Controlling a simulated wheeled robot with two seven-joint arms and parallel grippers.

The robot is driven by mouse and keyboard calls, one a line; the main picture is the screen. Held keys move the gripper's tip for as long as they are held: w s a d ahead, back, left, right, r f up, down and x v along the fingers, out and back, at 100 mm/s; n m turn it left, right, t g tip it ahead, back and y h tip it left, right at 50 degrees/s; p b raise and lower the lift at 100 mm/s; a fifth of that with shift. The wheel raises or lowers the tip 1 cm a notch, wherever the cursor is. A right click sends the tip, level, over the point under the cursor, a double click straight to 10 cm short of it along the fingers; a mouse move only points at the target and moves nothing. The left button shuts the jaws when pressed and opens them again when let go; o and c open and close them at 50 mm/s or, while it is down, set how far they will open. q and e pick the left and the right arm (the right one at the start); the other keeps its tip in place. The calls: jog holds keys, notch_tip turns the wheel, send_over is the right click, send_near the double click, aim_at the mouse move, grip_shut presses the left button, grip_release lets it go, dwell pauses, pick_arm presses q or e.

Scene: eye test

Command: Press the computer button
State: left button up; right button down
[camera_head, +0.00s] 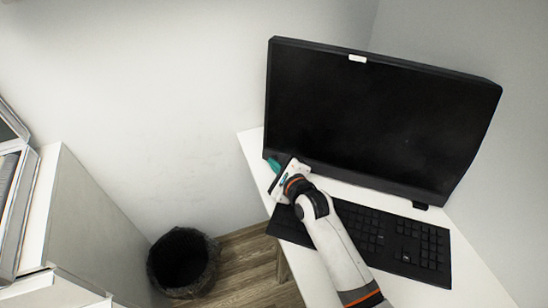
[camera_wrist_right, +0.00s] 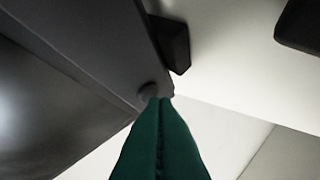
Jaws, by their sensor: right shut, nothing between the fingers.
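A large black computer monitor (camera_head: 380,120) stands on a white desk. My right gripper (camera_head: 272,163) is at the monitor's lower left corner, its green fingers partly hidden by the white gripper body. In the right wrist view, the green fingers (camera_wrist_right: 160,102) are shut together and empty. Their tips are right by a small round button (camera_wrist_right: 148,89) on the edge of the monitor (camera_wrist_right: 75,60). I cannot tell whether they touch it. The button does not show in the head view. My left gripper is not in view.
A black keyboard (camera_head: 395,240) lies on the desk (camera_head: 252,150) in front of the monitor, partly under my right arm. A black waste bin (camera_head: 183,262) stands on the wooden floor. A white cabinet (camera_head: 95,215) is at the left. Walls stand close behind the desk.

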jog(key=shift+w+d, duration=0.1)
jog(key=shift+w, duration=0.2)
dwell(0.5)
jog(key=shift+s+a+r+p, duration=0.15)
jog(key=shift+s+a+p, duration=0.05)
jog(key=shift+s+p, duration=0.45)
jog(key=shift+s+a, duration=0.1)
jog(key=shift+s, duration=0.05)
